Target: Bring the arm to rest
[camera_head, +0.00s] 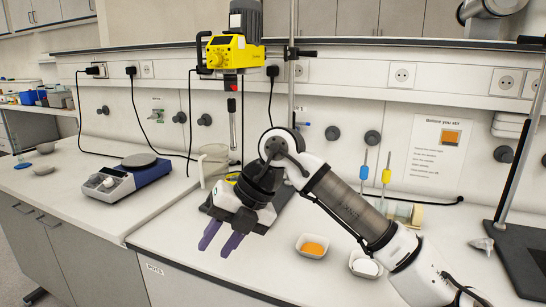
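My arm reaches in from the lower right over the white bench. My gripper (221,237) hangs above the bench's front edge, with its two purple fingers pointing down and to the left. A gap shows between the fingers, and nothing is seen between them. The gripper is apart from the dishes to its right. A beaker (213,162) stands behind the wrist, partly hidden by it.
A dish with orange content (312,246) and a dish of white powder (366,264) sit right of the gripper, the latter close by my arm. A hotplate stirrer (124,177) stands left. A yellow overhead stirrer (228,52) hangs above. A stand base (520,255) is at right.

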